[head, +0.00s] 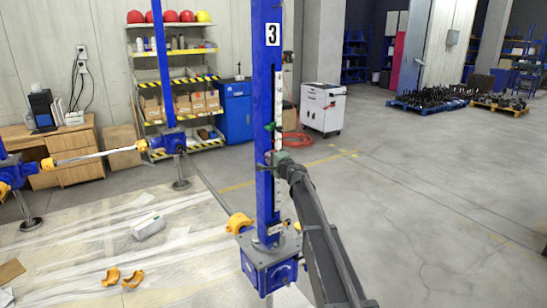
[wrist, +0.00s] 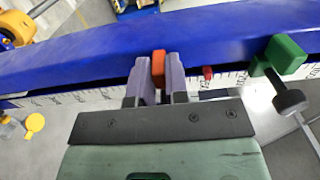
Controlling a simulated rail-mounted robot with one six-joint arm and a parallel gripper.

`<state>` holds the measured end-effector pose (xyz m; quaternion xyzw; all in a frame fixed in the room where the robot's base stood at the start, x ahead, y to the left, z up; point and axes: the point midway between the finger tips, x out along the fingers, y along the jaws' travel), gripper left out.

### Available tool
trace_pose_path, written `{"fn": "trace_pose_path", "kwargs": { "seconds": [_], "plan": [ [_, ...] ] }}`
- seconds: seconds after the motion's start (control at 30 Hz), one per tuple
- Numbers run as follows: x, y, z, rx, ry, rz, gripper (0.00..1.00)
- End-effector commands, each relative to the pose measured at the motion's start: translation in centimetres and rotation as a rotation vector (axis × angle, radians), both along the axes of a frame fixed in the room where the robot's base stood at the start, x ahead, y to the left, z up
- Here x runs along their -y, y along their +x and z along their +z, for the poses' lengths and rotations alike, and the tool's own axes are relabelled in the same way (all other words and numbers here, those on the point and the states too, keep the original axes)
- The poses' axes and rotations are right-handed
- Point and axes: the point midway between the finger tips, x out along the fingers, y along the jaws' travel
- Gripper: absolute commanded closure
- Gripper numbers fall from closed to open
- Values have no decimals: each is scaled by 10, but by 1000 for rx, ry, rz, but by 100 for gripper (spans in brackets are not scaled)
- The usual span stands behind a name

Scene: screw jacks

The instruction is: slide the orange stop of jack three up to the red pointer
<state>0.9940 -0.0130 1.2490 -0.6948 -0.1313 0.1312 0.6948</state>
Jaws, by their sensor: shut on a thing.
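Jack three (head: 264,110) is a tall blue column with a "3" label and a white scale along one side. In the wrist view, the orange stop (wrist: 158,66) sits at the column's edge by the scale. My gripper (wrist: 160,80) is shut on it, one grey finger on each side. The small red pointer (wrist: 208,72) is to the right of the stop, apart from it, with a short gap beyond the right finger. In the head view, my gripper (head: 278,158) is at the column below a green part (head: 270,126); the stop is not clearly visible there.
A green block (wrist: 286,54) with a black knob (wrist: 289,101) sits right of the pointer along the column. The jack's blue gearbox (head: 268,262) stands at the column's foot. Other blue jacks (head: 170,140) stand to the left. Open floor lies to the right.

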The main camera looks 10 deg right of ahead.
Motion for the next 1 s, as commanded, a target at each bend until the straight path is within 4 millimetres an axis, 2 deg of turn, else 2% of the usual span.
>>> {"fn": "trace_pose_path", "kwargs": {
  "seconds": [1.0],
  "plan": [
    [0, 1, 30, 0, 1, 0, 100]
  ]
}}
